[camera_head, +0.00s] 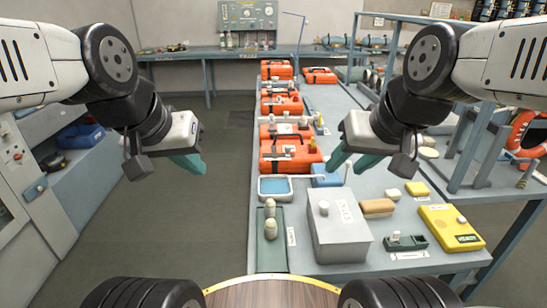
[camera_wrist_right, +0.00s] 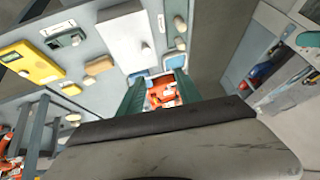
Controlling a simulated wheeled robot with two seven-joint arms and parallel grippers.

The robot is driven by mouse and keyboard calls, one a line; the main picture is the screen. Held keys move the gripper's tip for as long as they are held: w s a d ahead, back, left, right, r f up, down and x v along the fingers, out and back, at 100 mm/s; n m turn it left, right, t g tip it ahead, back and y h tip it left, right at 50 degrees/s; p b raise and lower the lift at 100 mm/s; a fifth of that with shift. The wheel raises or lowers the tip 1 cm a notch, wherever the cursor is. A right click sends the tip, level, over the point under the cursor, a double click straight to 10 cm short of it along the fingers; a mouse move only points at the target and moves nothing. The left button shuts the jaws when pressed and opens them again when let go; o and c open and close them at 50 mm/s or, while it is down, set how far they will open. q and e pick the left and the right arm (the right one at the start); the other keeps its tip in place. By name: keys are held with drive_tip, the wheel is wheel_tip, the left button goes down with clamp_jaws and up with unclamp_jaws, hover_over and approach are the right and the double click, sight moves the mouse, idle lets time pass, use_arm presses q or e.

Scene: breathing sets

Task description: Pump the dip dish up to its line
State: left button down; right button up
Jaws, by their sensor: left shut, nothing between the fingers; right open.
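The dip dish (camera_head: 287,188) is a shallow white-rimmed tray with blue liquid, at the left edge of the bench; it also shows in the right wrist view (camera_wrist_right: 173,61). Its fill line is too small to make out. A blue block (camera_head: 325,177) stands just right of it, with a thin pale spout reaching toward the dish; this looks like the pump. My left gripper (camera_head: 191,163) is shut and empty, over the floor left of the bench. My right gripper (camera_head: 350,165) is open and empty above the bench, near the blue block; its fingers frame an orange case in the wrist view.
A grey box (camera_head: 338,235) with a white knob stands in front. A green tray (camera_head: 271,250) with pale bottles lies at the left edge. Orange cases (camera_head: 290,155) line the bench behind the dish. A yellow case (camera_head: 450,228) and small blocks lie right.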

clamp_jaws()
idle(1.9)
